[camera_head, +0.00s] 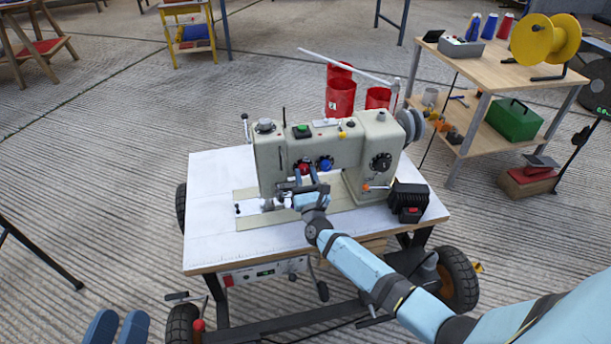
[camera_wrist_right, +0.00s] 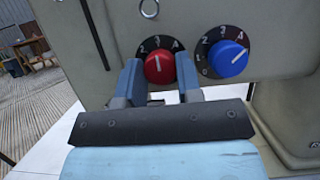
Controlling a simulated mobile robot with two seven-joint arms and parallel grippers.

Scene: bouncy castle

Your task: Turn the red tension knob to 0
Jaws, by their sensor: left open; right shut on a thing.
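The red tension knob (camera_wrist_right: 159,67) is on the front of the sewing machine, on a black dial with the numbers 2, 3 and 4 visible at its top. Its white pointer line stands roughly upright, near the 3; the dial's lower part is hidden. My right gripper (camera_wrist_right: 161,78) has one finger on each side of the red knob and is shut on it. In the head view, the red knob (camera_head: 303,168) shows just above the right gripper (camera_head: 304,181). My left gripper (camera_head: 117,328) is open and empty at the bottom left, away from the machine.
A blue knob (camera_wrist_right: 229,58) sits close to the right of the red one. The sewing machine (camera_head: 330,147) stands on a white wheeled table (camera_head: 212,215). A black box (camera_head: 408,197) is at the table's right. The table's left side is mostly clear.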

